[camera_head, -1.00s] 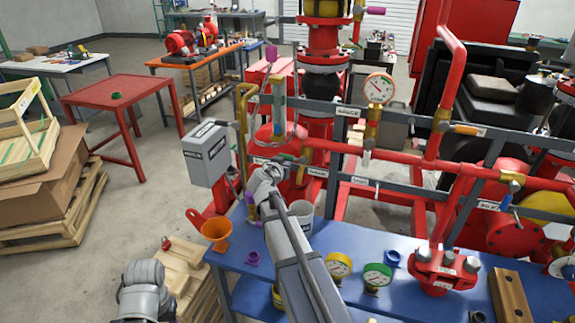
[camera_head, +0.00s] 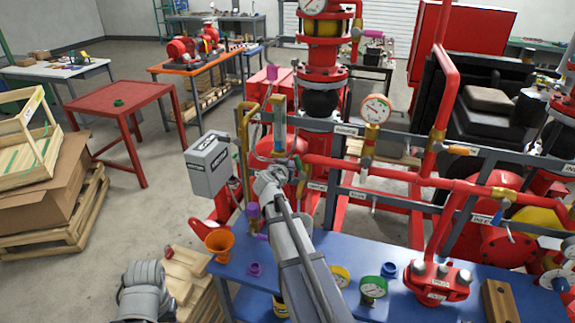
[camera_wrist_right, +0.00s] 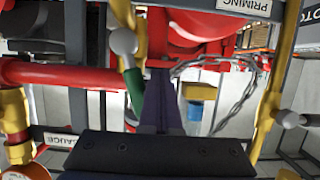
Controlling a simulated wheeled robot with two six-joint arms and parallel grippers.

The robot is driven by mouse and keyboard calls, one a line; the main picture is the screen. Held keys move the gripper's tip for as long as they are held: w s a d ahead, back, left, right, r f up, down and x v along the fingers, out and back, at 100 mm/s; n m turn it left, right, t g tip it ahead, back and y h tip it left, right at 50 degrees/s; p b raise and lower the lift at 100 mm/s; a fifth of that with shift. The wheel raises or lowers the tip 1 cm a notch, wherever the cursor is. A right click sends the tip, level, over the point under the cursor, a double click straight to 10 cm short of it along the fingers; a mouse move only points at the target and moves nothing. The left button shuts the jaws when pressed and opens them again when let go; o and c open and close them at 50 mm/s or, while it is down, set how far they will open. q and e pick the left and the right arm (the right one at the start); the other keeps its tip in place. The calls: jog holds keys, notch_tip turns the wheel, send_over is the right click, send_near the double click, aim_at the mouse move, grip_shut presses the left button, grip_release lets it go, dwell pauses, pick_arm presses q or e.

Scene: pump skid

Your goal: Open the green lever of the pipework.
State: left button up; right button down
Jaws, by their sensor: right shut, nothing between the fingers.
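The green lever (camera_wrist_right: 134,92) shows in the right wrist view, hanging from a silver pivot (camera_wrist_right: 123,41) on a yellow pipe fitting. My right gripper (camera_wrist_right: 160,78) is shut and empty, its dark fingers just right of the green handle. I cannot tell whether they touch it. In the head view my right gripper (camera_head: 294,164) is small and partly hidden by its own wrist, among the pipework behind the blue bench. The lever is not clear there. Part of my left arm shows at the lower left, but its gripper cannot be made out.
Red pipes (camera_head: 385,172) and grey labelled rails surround my right gripper. A grey box (camera_head: 207,163) stands left of it. Open floor lies left of the skid.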

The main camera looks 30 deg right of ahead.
jog(key=shift+s+d+r+p, duration=0.45)
jog(key=shift+s+d+r, duration=0.15)
jog(key=shift+s, duration=0.1)
jog(key=shift+w+a, duration=0.1)
jog(key=shift+w, duration=0.05)
jog(key=p+v, duration=0.3)
jog(key=v, duration=0.6)
jog(key=shift+w+a, duration=0.35)
jog(key=shift+a, duration=0.05)
jog(key=shift+f, duration=0.1)
